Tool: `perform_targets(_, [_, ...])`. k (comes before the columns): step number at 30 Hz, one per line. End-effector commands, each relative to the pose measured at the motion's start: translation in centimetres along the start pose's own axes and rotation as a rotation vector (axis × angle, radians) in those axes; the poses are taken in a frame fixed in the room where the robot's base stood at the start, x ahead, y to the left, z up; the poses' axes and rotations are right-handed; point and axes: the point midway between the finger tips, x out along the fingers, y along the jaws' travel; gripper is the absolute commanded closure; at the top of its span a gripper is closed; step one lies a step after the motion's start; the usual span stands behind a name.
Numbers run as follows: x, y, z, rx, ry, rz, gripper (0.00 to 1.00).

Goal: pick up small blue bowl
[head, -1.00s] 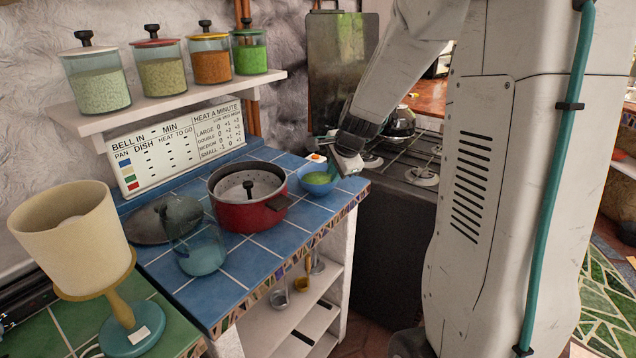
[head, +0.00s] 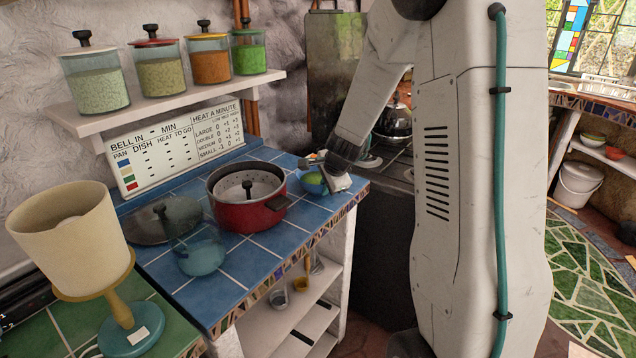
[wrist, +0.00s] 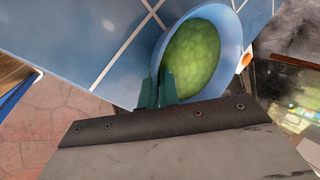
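The small blue bowl (head: 303,179) with green contents is at the right end of the blue-tiled counter (head: 245,262). It also shows in the wrist view (wrist: 242,62), where its round green contents fill most of it. My gripper (head: 322,186) is at the bowl's right side, low over the counter edge. In the wrist view its two teal fingers (wrist: 157,88) are close together on the bowl's near left rim, one inside and one outside, with the wall pinched between them. I cannot tell whether the bowl is clear of the counter. My gripper hides part of its right side.
A red pot (head: 248,214) stands left of the bowl, with a glass jug (head: 201,257) and a dark round lid (head: 150,222) further left. A kettle (head: 394,122) is on the stove behind my arm. A small orange-topped item (wrist: 243,62) sits beside the bowl.

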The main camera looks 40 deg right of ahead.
Motion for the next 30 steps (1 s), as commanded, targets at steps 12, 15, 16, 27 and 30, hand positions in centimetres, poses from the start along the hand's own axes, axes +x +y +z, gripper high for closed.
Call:
perform_targets(12, [-0.5, -0.4, 0.0, -0.001, 0.000, -0.003, 1.00])
perform_targets(15, [-1.2, -0.8, 0.0, -0.001, 0.000, -0.004, 1.00])
perform_targets(16, [-1.4, -0.9, 0.0, -0.002, 0.001, -0.004, 1.00])
perform_targets(27, [-6.3, 2.5, -1.4, 0.004, 0.002, -0.002, 1.00])
perform_targets(30, [-7.8, 4.6, -2.1, 0.005, 0.003, -0.003, 1.00])
